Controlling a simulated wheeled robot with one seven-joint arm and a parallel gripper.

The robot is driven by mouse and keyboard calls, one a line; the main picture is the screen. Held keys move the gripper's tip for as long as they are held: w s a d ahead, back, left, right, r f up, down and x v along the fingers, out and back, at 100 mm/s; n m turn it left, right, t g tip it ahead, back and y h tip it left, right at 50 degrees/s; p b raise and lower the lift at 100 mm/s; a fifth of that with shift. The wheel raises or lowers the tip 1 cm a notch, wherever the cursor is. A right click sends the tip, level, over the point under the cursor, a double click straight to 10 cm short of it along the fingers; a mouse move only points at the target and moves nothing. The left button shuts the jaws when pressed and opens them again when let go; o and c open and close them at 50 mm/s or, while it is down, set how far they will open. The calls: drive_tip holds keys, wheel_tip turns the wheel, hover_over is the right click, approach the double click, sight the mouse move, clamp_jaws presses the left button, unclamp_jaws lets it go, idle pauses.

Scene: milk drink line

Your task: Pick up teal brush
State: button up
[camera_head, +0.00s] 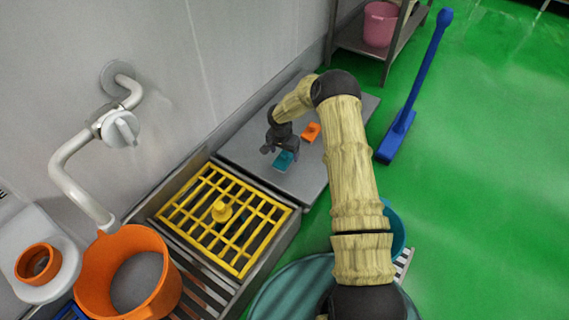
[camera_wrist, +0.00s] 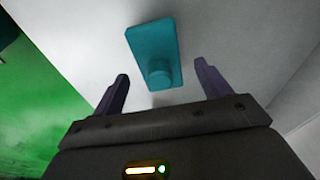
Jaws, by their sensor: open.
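The teal brush (camera_head: 284,160) lies on the grey metal counter (camera_head: 300,183), near the edge by the yellow grate. In the wrist view the teal brush (camera_wrist: 152,50) shows as a flat rectangular block with a round knob at its near end. My gripper (camera_head: 271,150) is above and just beside the brush in the head view. In the wrist view my gripper (camera_wrist: 161,86) is open, with its two fingers on either side of the knob's line and nothing between them gripped. The fingertips appear apart from the brush.
An orange brush or block (camera_head: 311,132) lies close by on the counter. A yellow grate (camera_head: 240,205) covers the sink beside it. An orange bucket (camera_head: 92,270) stands under the wall pipe (camera_head: 75,150). The wall runs along the counter's back. A blue long-handled tool (camera_head: 414,90) stands on the green floor.

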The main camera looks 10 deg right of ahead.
sight(285, 152)
wheel_tip(285, 152, down, 2)
drive_tip(key=shift+w+d+f+b, duration=0.1)
drive_tip(key=shift+w+f+b, duration=0.1)
drive_tip(key=shift+b, duration=0.35)
drive_tip(key=shift+r, duration=0.1)
drive_tip(key=c, duration=1.2)
drive_tip(key=shift+c, duration=0.2)
drive_tip(key=shift+r, duration=0.1)
wheel_tip(285, 152, up, 10)
drive_tip(key=p, duration=0.6)
